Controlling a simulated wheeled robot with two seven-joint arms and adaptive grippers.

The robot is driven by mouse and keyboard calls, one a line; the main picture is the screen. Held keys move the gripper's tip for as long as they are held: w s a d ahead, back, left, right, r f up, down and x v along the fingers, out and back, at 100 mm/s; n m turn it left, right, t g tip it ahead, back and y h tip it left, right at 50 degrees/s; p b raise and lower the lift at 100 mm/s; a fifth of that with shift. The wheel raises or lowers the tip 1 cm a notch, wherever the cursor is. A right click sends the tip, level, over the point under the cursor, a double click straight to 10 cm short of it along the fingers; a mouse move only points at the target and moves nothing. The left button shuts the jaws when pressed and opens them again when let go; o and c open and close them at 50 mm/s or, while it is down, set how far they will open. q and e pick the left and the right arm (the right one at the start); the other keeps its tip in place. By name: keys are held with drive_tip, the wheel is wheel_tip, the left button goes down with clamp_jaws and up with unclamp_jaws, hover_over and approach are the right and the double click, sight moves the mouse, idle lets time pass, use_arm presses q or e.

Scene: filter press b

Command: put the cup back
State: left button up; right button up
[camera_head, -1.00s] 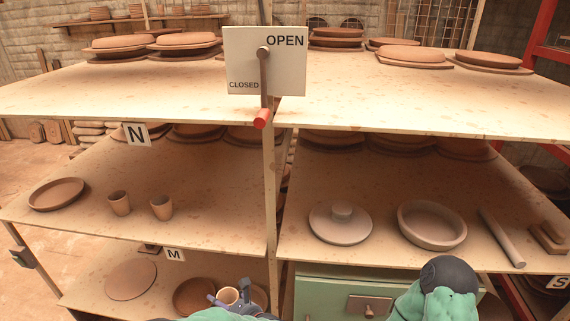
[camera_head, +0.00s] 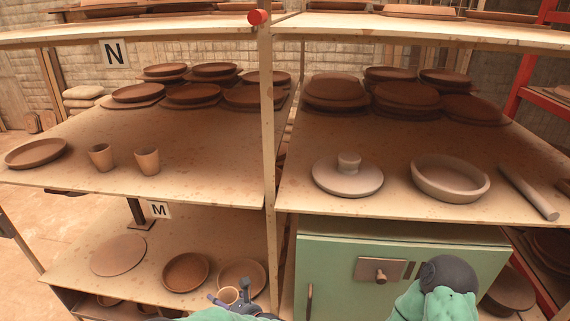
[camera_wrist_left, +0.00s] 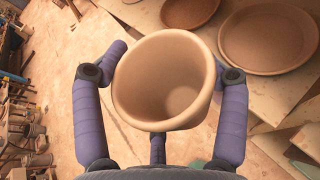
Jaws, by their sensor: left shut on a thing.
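My left gripper (camera_head: 240,303) shows at the bottom of the head view, shut on a tan clay cup (camera_head: 229,294). In the left wrist view the cup (camera_wrist_left: 165,85) sits between the purple fingers, its wide mouth tilted toward the camera, and it looks empty. The gripper is in front of the lower left shelf (camera_head: 75,270), the one by the M label (camera_head: 159,210). Two similar cups (camera_head: 101,157) (camera_head: 147,161) stand upright on the shelf above, under the N label (camera_head: 114,53). My right gripper is out of view; only part of that arm shows.
The lower shelf bears a flat disc (camera_head: 118,255) and two shallow dishes (camera_head: 186,272) (camera_head: 241,275). A plate (camera_head: 36,153) lies left of the standing cups, with bare shelf to their right. A wooden post (camera_head: 268,150) divides the shelves. A green cabinet (camera_head: 335,270) stands right.

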sight(225, 300)
use_arm(q)
wheel_tip(225, 300, down, 14)
drive_tip(key=b, duration=1.3)
drive_tip(key=w+r+m+t+h, duration=0.1)
drive_tip(key=r+m, duration=0.1)
drive_tip(key=r, duration=0.1)
drive_tip(key=w+r+m+t+h, duration=0.1)
drive_tip(key=r+h, duration=0.1)
drive_tip(key=r, duration=0.1)
drive_tip(key=w+r+m+t+h, duration=0.1)
drive_tip(key=r+m+t+h, duration=0.1)
drive_tip(key=r, duration=0.2)
drive_tip(key=shift+a+m, duration=0.25)
drive_tip(key=shift+m, duration=0.05)
drive_tip(key=shift+s+d+r+m+t+h, duration=0.2)
drive_tip(key=shift+r+m+h, duration=0.15)
drive_tip(key=shift+r+h, duration=0.15)
drive_tip(key=shift+s+d+r+m+t+h, duration=0.1)
drive_tip(key=shift+s+r+m+t+h, duration=0.1)
drive_tip(key=shift+r+m+h, duration=0.25)
drive_tip(key=shift+f, duration=0.1)
